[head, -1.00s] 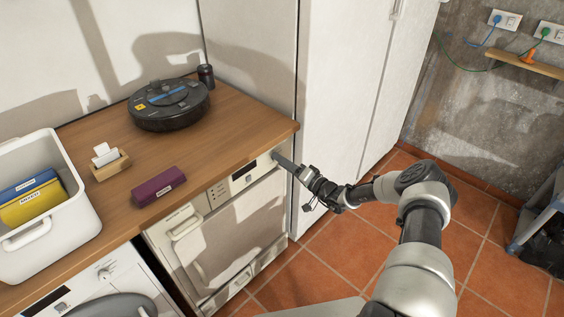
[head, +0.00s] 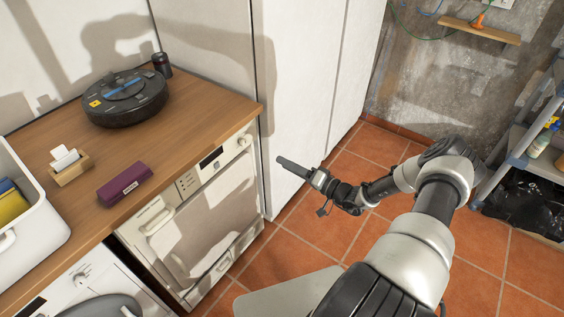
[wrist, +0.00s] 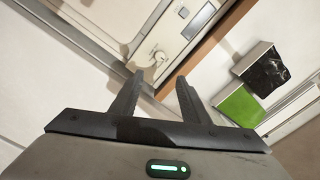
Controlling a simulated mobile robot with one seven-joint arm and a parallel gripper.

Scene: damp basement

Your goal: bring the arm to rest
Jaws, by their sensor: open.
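My gripper (head: 281,161) is in front of the white cabinet, to the right of the appliance under the counter and apart from it in the head view. In the wrist view, the two dark fingers of my gripper (wrist: 160,82) stand apart with nothing between them. My arm reaches in from the lower right, bent at the elbow, over the tiled floor.
The wooden counter (head: 205,109) carries a robot vacuum (head: 125,100), a dark can (head: 162,65), a purple box (head: 125,185), a card holder (head: 70,168) and a white bin (head: 35,215). A shelf rack (head: 525,140) stands right. Red tiled floor (head: 320,235) is open between.

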